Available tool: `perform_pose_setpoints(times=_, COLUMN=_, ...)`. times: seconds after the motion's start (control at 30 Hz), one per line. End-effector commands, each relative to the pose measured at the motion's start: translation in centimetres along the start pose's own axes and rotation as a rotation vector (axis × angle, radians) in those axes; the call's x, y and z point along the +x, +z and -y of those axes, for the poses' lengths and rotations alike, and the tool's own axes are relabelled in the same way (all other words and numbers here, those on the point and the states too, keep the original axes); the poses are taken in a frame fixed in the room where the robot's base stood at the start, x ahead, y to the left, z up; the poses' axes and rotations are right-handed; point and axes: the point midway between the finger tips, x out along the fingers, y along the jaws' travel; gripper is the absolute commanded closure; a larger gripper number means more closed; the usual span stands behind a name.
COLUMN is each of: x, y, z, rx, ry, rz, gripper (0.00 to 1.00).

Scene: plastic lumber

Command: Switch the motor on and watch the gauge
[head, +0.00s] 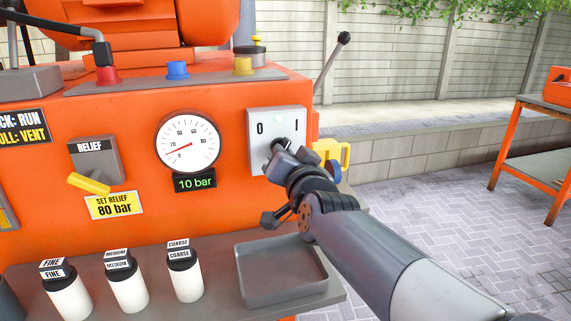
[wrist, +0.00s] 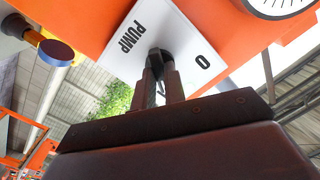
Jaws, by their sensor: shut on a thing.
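The motor switch is a light grey plate (head: 262,130) on the orange machine, marked 0 with a pale greenish spot to its right. The wrist view shows the plate (wrist: 141,36) with PUMP and 0 on it. My gripper (head: 279,150) is shut on the black switch knob (wrist: 158,57), with a finger on each side in the wrist view. The jaws largely hide the knob, so I cannot tell its setting. The round gauge (head: 193,137) has a red needle low on the scale, and the display (head: 195,183) below reads 10 bar.
The relief valve (head: 95,160) with its yellow handle is left of the gauge, above a SET RELIEF 80 bar label (head: 114,205). Three white bottles (head: 128,289) and an empty grey tray (head: 285,290) stand on the shelf below. A lever (head: 332,62) rises behind the switch plate.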

Motion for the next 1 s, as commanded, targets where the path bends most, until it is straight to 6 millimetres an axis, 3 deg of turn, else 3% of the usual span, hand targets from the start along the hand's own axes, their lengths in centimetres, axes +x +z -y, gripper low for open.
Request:
perform_pose_setpoints(times=0.73, x=0.0, y=-0.01, z=0.0, rx=0.092, ry=0.0, rz=0.0, gripper=1.0)
perform_pose_setpoints(times=0.77, x=0.0, y=-0.01, z=0.0, rx=0.092, ry=0.0, rz=0.0, gripper=0.87)
perform_pose_setpoints(times=1.0, x=0.0, y=-0.01, z=0.0, rx=0.091, ry=0.0, rz=0.0, gripper=0.68)
